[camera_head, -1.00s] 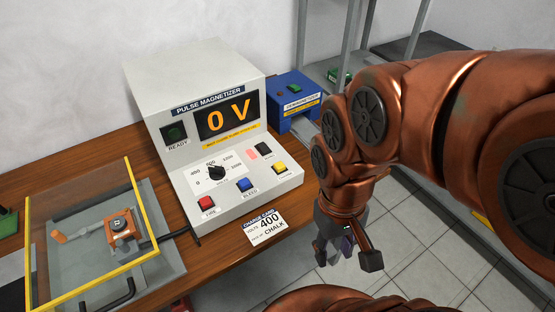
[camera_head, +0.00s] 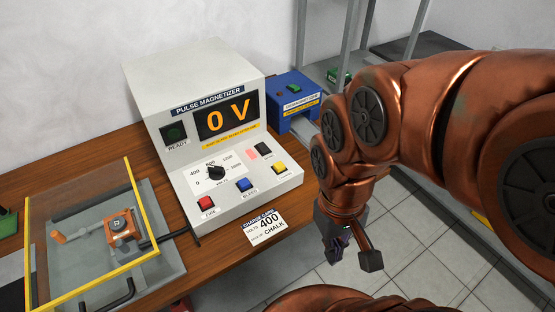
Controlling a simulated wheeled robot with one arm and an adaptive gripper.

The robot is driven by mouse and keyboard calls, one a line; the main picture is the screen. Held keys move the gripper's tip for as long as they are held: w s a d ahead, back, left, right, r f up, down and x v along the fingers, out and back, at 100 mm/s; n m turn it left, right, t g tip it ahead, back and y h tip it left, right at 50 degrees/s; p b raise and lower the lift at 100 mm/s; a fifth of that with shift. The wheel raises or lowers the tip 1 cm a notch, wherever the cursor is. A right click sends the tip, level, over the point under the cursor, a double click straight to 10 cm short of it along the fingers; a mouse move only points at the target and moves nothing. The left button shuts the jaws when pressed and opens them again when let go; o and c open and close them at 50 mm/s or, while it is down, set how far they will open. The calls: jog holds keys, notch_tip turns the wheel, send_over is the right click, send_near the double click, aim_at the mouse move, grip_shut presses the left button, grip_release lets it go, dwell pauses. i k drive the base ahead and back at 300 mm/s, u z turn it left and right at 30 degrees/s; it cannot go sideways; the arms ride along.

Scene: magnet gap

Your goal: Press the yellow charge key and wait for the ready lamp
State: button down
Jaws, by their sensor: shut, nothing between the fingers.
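The white pulse magnetizer (camera_head: 200,70) stands on the wooden bench. The yellow key (camera_head: 280,168) is at the right of its sloped panel, with nothing touching it. The round ready lamp (camera_head: 174,132) on its front face is dark green and looks unlit. The display (camera_head: 227,117) reads 0 V in orange. A red key (camera_head: 205,202), a blue key (camera_head: 243,185) and a black knob (camera_head: 216,172) are on the same panel. My gripper (camera_head: 349,262) is shut and empty, hanging over the floor to the right of the bench, apart from the panel and pointing down.
A yellow-edged clear guard (camera_head: 143,220) covers an orange-clamped fixture at left. A blue demagnetizer box (camera_head: 291,98) stands behind right. The space between my gripper and the panel looks clear.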

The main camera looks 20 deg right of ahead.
aim_at(279, 166)
jog(key=z, duration=2.15)
jog(key=k, duration=1.7)
jog(key=u, duration=2.1)
jog(key=i, duration=0.5)
